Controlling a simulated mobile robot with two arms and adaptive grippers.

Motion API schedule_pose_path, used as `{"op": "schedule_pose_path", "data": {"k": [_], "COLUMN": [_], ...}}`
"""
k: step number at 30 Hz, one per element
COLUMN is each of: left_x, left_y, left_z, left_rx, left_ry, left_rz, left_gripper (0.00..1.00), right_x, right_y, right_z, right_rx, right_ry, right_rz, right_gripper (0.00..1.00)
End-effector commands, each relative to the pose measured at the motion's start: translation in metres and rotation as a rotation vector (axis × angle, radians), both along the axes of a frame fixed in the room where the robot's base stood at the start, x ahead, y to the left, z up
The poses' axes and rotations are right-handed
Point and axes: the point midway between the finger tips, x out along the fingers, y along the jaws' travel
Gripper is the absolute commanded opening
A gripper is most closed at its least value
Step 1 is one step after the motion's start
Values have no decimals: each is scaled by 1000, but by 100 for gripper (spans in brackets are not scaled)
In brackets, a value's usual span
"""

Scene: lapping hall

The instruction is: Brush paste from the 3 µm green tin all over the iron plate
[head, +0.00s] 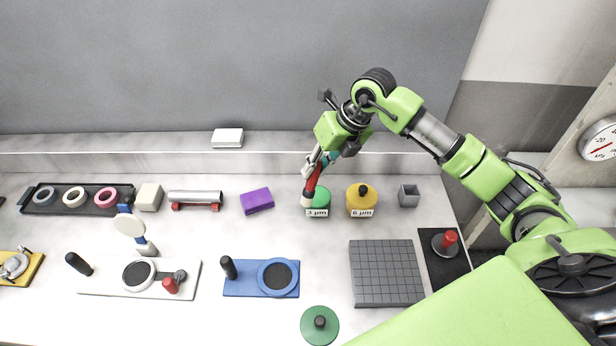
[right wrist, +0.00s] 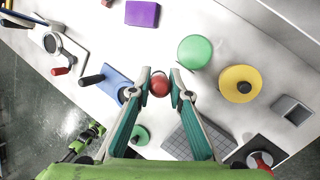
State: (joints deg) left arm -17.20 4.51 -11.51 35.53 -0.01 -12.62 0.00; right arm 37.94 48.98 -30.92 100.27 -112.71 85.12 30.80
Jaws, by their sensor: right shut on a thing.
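My right gripper (head: 318,165) is shut on a brush with a red handle (head: 313,180), held steeply with its pale tip (head: 307,201) low. In the head view the tip overlaps the left side of the green 3 µm tin (head: 321,197); I cannot tell whether they touch. In the right wrist view the brush shows only as a round red end (right wrist: 159,86) between the fingers, and the green tin (right wrist: 195,52) lies up and right of it. The gridded dark grey iron plate (head: 386,272) lies flat in front. My left gripper is not in view.
A yellow 6 µm tin (head: 361,201) and a small grey box (head: 408,195) stand right of the green tin. A green lid (head: 319,337) lies in front. A blue plate (head: 236,290), a purple block (head: 257,201) and a red-knobbed weight (head: 449,239) are nearby.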

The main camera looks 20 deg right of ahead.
Motion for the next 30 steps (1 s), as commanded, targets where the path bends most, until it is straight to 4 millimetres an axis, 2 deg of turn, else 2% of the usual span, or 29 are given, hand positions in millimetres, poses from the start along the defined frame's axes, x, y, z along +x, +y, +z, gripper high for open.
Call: {"op": "schedule_pose_path", "data": {"k": [9,15,23,30], "left_x": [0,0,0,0], "left_y": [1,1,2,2], "left_z": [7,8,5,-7], "left_rx": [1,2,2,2], "left_ry": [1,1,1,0], "left_rz": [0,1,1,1], "left_gripper": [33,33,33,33], "right_x": [21,28,30,29], "right_y": [-39,-56,-60,-60], "right_z": [4,5,0,-22], "right_rx": [21,28,31,31], "right_ry": [1,-1,0,3], "right_rz": [-547,-754,-816,-815], "right_gripper": [0,0,0,0]}}
